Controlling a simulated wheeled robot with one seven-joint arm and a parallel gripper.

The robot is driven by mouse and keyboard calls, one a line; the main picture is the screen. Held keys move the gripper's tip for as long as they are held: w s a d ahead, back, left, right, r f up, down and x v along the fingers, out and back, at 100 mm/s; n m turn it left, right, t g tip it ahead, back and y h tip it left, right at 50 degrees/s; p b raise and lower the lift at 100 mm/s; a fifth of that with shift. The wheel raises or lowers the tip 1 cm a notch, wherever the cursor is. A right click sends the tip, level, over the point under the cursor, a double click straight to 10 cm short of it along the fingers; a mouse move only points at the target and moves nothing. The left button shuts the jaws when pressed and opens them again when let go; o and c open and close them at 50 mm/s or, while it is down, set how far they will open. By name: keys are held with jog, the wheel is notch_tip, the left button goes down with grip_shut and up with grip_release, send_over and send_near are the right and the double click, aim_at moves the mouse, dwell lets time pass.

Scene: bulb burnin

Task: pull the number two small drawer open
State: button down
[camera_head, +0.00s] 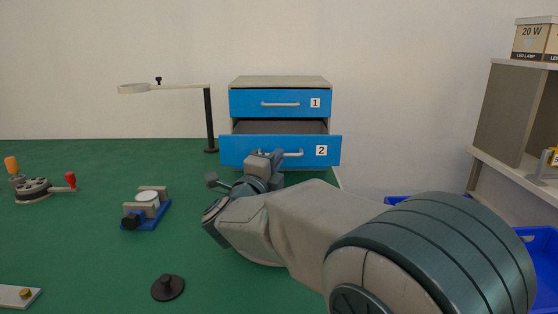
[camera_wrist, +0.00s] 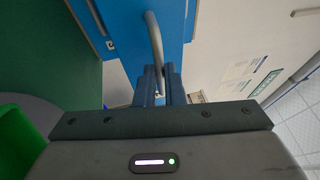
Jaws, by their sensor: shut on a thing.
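The number two drawer (camera_head: 240,151) is the lower blue drawer of a small cabinet (camera_head: 281,82) at the back of the green table. It stands partly open, its front forward of the cabinet and a gap showing above it. My gripper (camera_head: 265,157) is at the drawer front, shut on the light grey bar handle (camera_head: 293,154). In the wrist view, the fingers (camera_wrist: 160,85) close around the handle (camera_wrist: 154,42) against the blue drawer front (camera_wrist: 120,30). The upper drawer, number one (camera_head: 245,103), is shut. My arm hides the table in front of the cabinet.
A ring-headed stand (camera_head: 208,115) is left of the cabinet. A blue-based clamp fixture (camera_head: 147,208), a crank device (camera_head: 38,189) and a black knobbed disc (camera_head: 168,288) are on the table. Blue bins (camera_head: 543,255) and a shelf (camera_head: 510,110) are at right.

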jog(key=c, duration=1.5)
grip_release()
jog(key=shift+c, duration=0.2)
jog(key=p+v, duration=0.1)
jog(key=v, duration=1.2)
jog(key=shift+s+a+f+p, duration=0.1)
jog(key=shift+s+a+p, duration=0.05)
jog(key=shift+s+p, duration=0.2)
jog(key=w+d+r+n+g+y+p, duration=0.2)
jog(key=r+n+y+p, duration=0.3)
jog(key=n+p, duration=0.2)
jog(key=w+d+r+n+g+y+p, duration=0.2)
jog(key=r+n+y+p, duration=0.3)
jog(key=n+y+p, duration=0.15)
jog(key=s+d+r+n+g+h+p, duration=0.1)
jog(key=s+d+n+g+h+p, duration=0.3)
jog(key=s+d+n+g+p, duration=0.5)
jog(key=s+d+g+p, duration=0.3)
jog(key=s+d+p, duration=0.3)
jog(key=s+d, duration=0.4)
jog(key=shift+s+d+h, duration=0.35)
jog(key=shift+s, duration=0.25)
